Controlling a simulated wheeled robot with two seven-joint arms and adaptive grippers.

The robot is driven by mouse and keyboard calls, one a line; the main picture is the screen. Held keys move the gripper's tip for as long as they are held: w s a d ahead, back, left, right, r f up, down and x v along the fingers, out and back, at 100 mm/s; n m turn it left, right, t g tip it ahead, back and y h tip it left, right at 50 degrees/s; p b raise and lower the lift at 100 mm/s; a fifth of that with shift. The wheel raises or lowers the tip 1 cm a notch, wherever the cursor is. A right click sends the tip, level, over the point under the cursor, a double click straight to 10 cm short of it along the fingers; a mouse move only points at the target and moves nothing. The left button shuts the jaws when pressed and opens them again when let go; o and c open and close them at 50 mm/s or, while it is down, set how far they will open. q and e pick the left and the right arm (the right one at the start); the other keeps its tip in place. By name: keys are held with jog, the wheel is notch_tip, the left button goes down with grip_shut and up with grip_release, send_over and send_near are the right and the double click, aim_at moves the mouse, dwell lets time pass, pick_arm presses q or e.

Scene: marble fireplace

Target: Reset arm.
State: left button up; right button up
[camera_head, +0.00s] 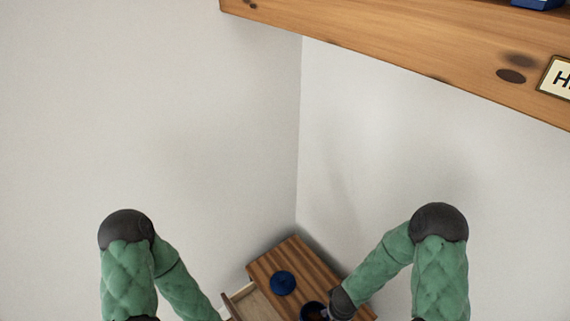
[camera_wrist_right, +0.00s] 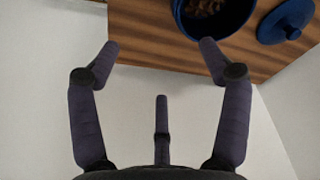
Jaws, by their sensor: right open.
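A blue lid (camera_head: 283,283) lies on the cabinet top apart from the pot, which holds brown pieces. An open drawer (camera_head: 246,302) sticks out at the cabinet's left. A thick wooden shelf (camera_head: 420,45) with a sign (camera_head: 557,78) spans the upper right. White walls meet behind.

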jog(key=s+a+m+g+y, duration=0.1)
jog(key=s+a+y, duration=0.3)
jog(key=s+a, duration=0.4)
jog(key=s, duration=0.4)
jog(key=shift+f+m+g+y, duration=0.3)
jog(key=shift+y, duration=0.1)
pick_arm(q)
jog(key=shift+s, duration=0.1)
pick_arm(e)
jog(key=shift+s, duration=0.1)
